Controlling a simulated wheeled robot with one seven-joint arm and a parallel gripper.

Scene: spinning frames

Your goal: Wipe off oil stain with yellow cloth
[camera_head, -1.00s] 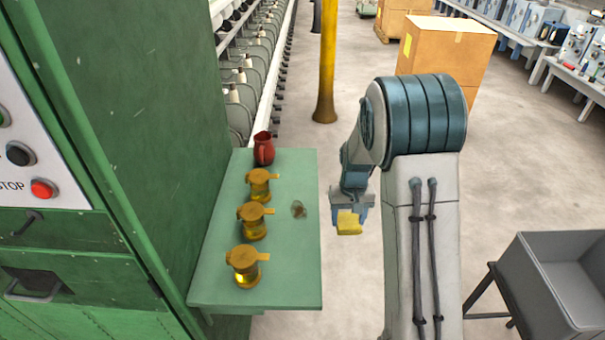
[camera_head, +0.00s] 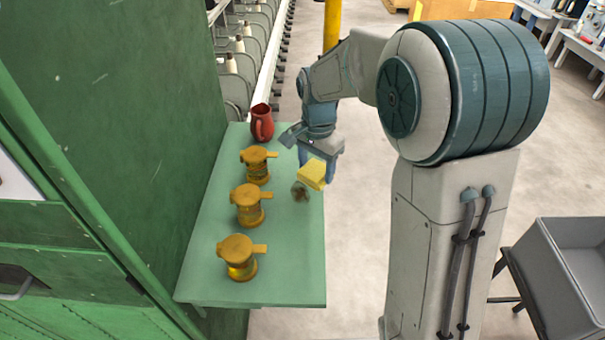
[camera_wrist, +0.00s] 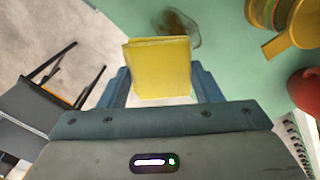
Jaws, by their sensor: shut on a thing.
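My gripper (camera_head: 312,166) is shut on a folded yellow cloth (camera_head: 312,174) over the right edge of the green table (camera_head: 285,285). The cloth also shows between the fingers in the wrist view (camera_wrist: 160,68). The brown oil stain (camera_head: 300,191) lies on the table just below the cloth in the head view, partly covered by it. In the wrist view the stain (camera_wrist: 180,28) shows just beyond the cloth's far edge. I cannot tell whether the cloth touches the tabletop.
Brass oil cups (camera_head: 248,205) stand in a row left of the stain. A red jug (camera_head: 262,124) stands at the table's far end. A green machine cabinet (camera_head: 120,130) rises on the left. A grey bin (camera_head: 575,270) stands at the right.

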